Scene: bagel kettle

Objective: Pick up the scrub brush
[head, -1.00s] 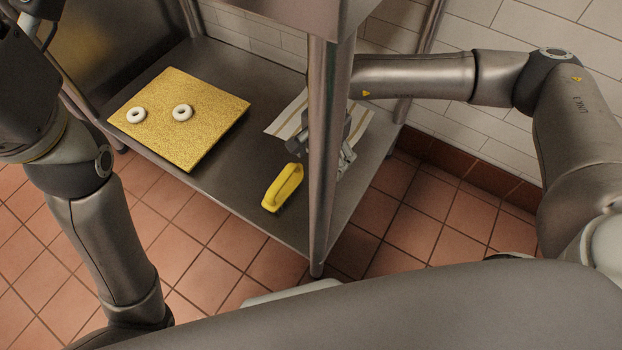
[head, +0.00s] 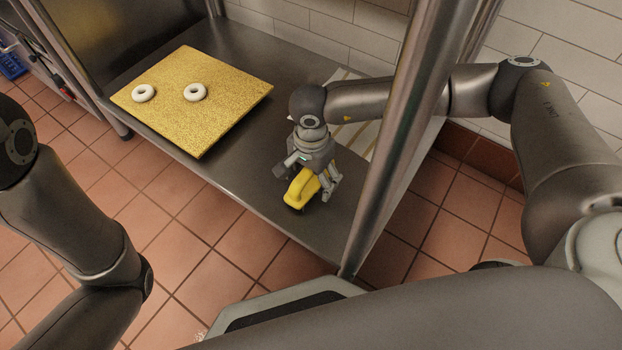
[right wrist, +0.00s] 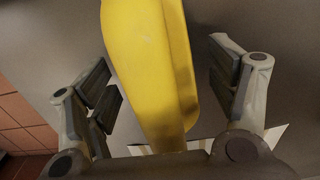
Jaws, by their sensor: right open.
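The yellow scrub brush (head: 299,191) lies on the steel shelf near its front edge. My right gripper (head: 308,182) is over the brush, with its fingers on either side of it. In the right wrist view the brush's yellow handle (right wrist: 152,65) runs between the two open fingers of the gripper (right wrist: 160,90), with a gap on each side. The brush's underside is hidden. My left arm shows at the left of the head view, but its gripper is out of the picture.
A gold board (head: 205,125) with two white rings, bagel-like (head: 194,92), lies on the steel shelf (head: 240,170) to the left. A striped cloth (head: 357,136) lies behind my right gripper. A metal post (head: 410,130) stands right of the gripper.

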